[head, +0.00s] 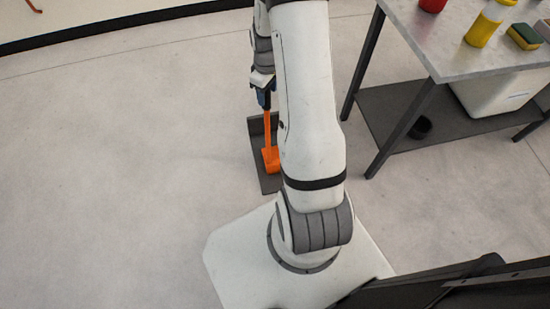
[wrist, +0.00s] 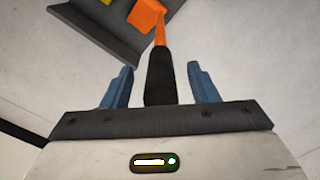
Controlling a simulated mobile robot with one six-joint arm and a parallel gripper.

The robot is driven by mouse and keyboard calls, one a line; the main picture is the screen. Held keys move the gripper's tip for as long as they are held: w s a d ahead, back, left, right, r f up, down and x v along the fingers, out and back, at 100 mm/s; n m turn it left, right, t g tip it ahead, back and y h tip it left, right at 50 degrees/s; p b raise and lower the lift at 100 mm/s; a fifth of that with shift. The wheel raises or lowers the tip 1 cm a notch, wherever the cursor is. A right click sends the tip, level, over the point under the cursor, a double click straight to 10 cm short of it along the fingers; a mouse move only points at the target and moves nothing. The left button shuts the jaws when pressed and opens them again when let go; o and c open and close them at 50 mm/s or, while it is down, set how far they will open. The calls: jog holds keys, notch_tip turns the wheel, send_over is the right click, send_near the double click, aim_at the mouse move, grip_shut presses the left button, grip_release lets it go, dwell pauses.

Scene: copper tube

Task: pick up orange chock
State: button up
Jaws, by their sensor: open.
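The orange chock (head: 271,158) has an orange block at the bottom and a thin orange handle. It stands at a dark grey angled holder on the floor, left of my arm. In the wrist view the chock's orange block (wrist: 146,16) is at the top, and its handle with a black grip (wrist: 160,75) runs down between my fingers. My gripper (wrist: 160,85) is open, with one blue finger on each side of the black grip and a gap on both sides. In the head view my gripper (head: 264,97) is at the handle's top, partly hidden by my arm.
The dark grey holder (head: 255,128) has a raised back wall; a yellow thing (wrist: 107,2) shows at its edge in the wrist view. To the right is a table (head: 425,40) with a dark lower shelf (head: 385,110), a white bin (head: 500,95) and dark legs. Floor at left is clear.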

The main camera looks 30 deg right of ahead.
jog(key=shift+f, duration=0.1)
jog(key=shift+c, duration=0.3)
grip_shut()
dwell(0.9)
jog(key=shift+w, duration=0.1)
